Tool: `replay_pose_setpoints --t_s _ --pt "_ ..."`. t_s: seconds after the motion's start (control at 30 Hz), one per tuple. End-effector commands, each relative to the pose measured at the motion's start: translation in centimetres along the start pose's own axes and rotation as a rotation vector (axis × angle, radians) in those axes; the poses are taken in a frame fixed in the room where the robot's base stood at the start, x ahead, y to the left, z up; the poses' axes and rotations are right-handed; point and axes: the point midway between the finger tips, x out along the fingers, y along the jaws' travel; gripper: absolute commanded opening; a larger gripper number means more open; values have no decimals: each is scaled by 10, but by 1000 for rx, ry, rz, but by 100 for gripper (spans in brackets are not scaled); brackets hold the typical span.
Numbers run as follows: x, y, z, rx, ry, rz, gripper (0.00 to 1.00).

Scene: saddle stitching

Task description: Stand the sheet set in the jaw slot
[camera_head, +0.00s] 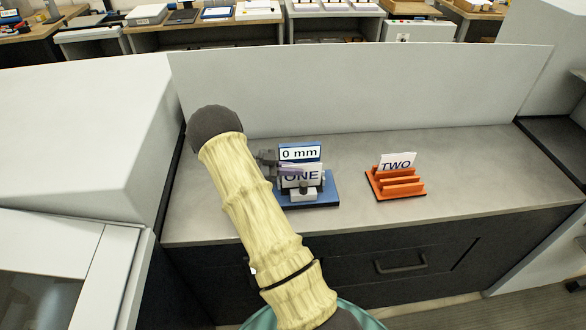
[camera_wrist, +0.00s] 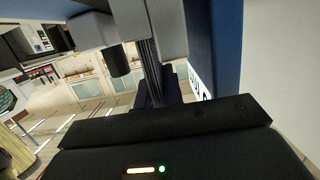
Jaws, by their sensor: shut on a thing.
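The sheet set, a white card marked ONE (camera_head: 298,178), stands upright at the blue-based jaw fixture (camera_head: 325,192) in the head view. My gripper (camera_head: 283,166) reaches in from the left and is shut on the sheet set near its upper left. The sheet's lower edge is hidden by the fixture's front parts, so I cannot tell how deep it sits in the slot. A blue-framed display reading 0 mm (camera_head: 300,153) stands just behind the sheet. In the wrist view, grey blocks and a blue panel (camera_wrist: 205,40) crowd the gripper, and the grip itself is unclear.
An orange slotted rack (camera_head: 400,188) holding a white card marked TWO (camera_head: 397,160) stands to the right on the grey counter (camera_head: 450,165). A pale back panel (camera_head: 400,90) rises behind. The counter between fixture and rack is clear.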

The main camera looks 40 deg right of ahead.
Motion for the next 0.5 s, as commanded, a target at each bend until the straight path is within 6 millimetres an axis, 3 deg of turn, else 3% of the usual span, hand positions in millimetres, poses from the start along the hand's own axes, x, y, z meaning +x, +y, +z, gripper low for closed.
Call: replay_pose_setpoints --t_s 0.1,0.2,0.27,0.5 --pt "1 0 3 0 0 0 0" --pt "1 0 2 0 0 0 25" --pt "1 0 2 0 0 0 34" --pt "0 0 2 0 0 0 34"
